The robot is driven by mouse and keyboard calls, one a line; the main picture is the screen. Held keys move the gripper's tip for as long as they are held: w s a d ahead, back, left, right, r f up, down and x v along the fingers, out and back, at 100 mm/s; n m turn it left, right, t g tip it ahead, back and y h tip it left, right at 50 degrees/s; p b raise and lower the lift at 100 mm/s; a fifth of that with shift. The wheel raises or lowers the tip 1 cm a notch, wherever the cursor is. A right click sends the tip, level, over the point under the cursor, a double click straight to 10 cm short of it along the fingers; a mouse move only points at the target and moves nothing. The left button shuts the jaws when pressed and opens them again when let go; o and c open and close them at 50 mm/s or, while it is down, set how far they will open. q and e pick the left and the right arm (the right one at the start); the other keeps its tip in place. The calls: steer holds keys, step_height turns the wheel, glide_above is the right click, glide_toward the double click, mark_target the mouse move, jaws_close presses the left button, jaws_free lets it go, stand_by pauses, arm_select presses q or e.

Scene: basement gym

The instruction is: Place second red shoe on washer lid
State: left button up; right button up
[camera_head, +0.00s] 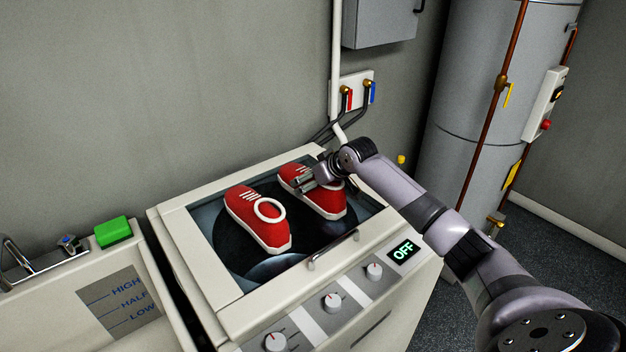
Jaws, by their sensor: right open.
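Two red shoes with white soles and laces rest side by side on the washer lid (200,235), a dark glass panel in a pale frame. The left shoe (250,208) stands clear of my gripper. The right shoe (328,203) is partly hidden behind my right gripper (304,185). That gripper is open, with its fingers over the upper part of the right shoe; I cannot tell whether they touch it. The lid is shut, and its handle (333,249) is at the front edge. My left gripper is not in view.
A sink (65,327) with a green block (113,232) on its rim stands left of the washer. The washer panel has several knobs and an OFF display (404,252). Hoses and valves (355,92) are behind, and a grey tank (470,110) stands at the right.

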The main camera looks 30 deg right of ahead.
mark_target(334, 183)
steer(key=shift+r, duration=0.1)
steer(key=b+v, duration=0.2)
steer(key=v, duration=0.9)
steer(key=shift+s+r, duration=0.35)
